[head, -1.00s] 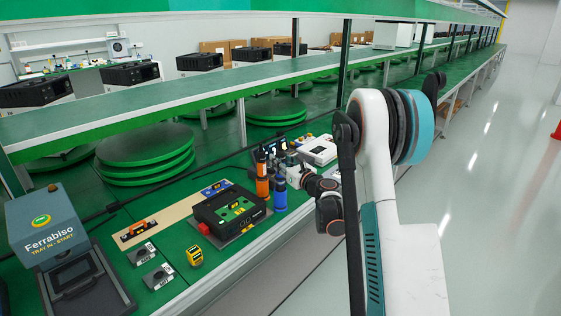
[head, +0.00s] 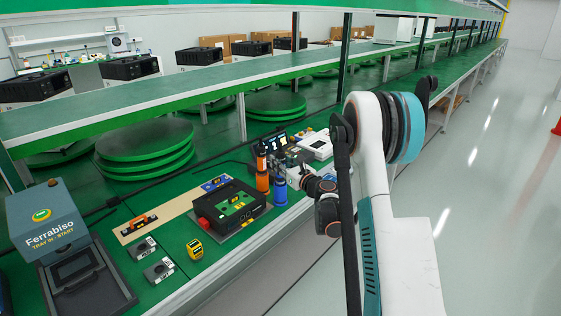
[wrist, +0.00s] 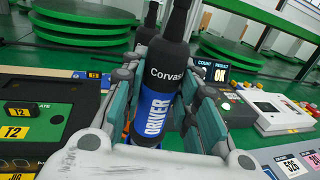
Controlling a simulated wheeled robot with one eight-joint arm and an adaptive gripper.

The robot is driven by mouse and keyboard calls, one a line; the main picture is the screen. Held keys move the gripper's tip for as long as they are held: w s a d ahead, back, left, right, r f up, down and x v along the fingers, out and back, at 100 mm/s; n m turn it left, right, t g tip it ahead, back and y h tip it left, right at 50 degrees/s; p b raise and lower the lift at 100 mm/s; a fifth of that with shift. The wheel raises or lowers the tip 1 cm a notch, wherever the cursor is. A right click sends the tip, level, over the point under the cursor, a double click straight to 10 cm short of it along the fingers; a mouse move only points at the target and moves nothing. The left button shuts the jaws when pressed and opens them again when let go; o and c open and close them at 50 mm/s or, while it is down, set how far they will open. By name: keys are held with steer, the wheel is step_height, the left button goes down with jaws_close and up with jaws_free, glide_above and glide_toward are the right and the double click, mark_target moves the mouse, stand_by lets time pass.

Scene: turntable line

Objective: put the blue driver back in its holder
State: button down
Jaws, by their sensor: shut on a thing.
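The blue driver (wrist: 155,105) stands nearly upright in the wrist view, tilted a little, with a black upper part and a blue label reading DRIVER. My gripper (wrist: 162,110) has its fingers on both sides of it and is shut on it. In the head view the blue driver (head: 279,191) shows beside an orange driver (head: 262,170), at the bench's front edge, just left of my gripper (head: 293,181). The lower end of the blue driver is hidden by my gripper in the wrist view. I cannot make out its holder clearly in either view.
A black device (head: 228,212) with a red button lies left of the drivers. Open floor lies right.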

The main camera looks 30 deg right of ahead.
steer(key=shift+f, duration=0.45)
steer(key=c, duration=1.2)
jaws_free()
steer(key=s, duration=0.4)
steer(key=s+d, duration=0.1)
steer(key=s, duration=0.7)
steer(key=shift+d, duration=0.25)
